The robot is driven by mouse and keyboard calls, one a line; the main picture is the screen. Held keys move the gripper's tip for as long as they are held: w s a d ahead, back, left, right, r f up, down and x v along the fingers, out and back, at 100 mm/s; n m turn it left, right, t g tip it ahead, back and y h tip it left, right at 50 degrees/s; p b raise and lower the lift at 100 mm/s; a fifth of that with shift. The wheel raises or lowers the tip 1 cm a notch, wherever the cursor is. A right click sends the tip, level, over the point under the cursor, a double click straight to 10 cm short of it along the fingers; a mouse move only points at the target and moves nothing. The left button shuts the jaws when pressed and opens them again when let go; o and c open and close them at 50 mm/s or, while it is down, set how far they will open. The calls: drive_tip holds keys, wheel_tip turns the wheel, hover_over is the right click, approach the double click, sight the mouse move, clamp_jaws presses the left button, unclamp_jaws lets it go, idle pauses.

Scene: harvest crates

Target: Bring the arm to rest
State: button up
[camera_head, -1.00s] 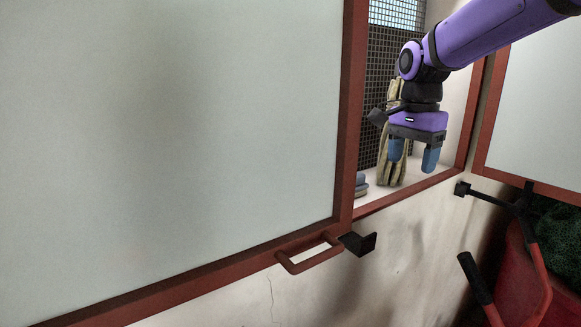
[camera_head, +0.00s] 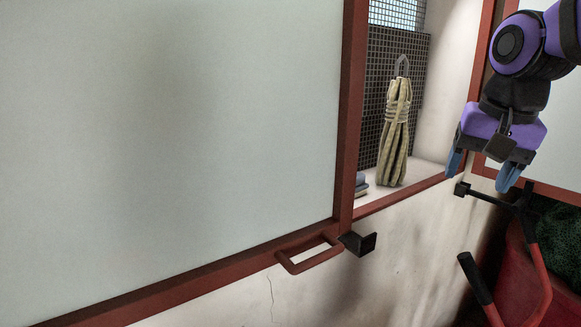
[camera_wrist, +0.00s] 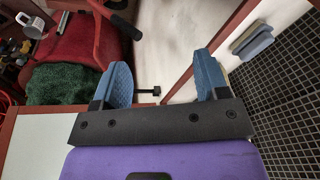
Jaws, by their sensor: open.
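My gripper (camera_head: 481,172) is at the right in the head view, in front of the cabinet's right edge. Its two blue fingers are apart with nothing between them. They also show apart and empty in the wrist view (camera_wrist: 165,88). A bundled tan rope (camera_head: 396,135) hangs from a hook inside the open cabinet, to the left of my gripper and clear of it. A blue-grey block-like thing (camera_head: 361,184) lies on the cabinet floor, partly hidden by the door frame; it seems to show in the wrist view (camera_wrist: 252,41) too.
A large pale door (camera_head: 170,130) with a red frame and handle (camera_head: 309,253) fills the left. A second door panel (camera_wrist: 40,145) is at the right side. A red wheelbarrow-like thing (camera_head: 518,285) with black grips and dark green netting (camera_wrist: 62,84) stands low at the right.

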drive_tip(key=s+d+f+n+t, duration=0.1)
drive_tip(key=s+f+n, duration=0.1)
drive_tip(key=s, duration=0.3)
drive_tip(key=s+d+f+n+t, duration=0.1)
drive_tip(key=s+n, duration=0.2)
drive_tip(key=s, duration=0.3)
drive_tip(key=shift+s+f, duration=0.25)
drive_tip(key=shift+f, duration=0.1)
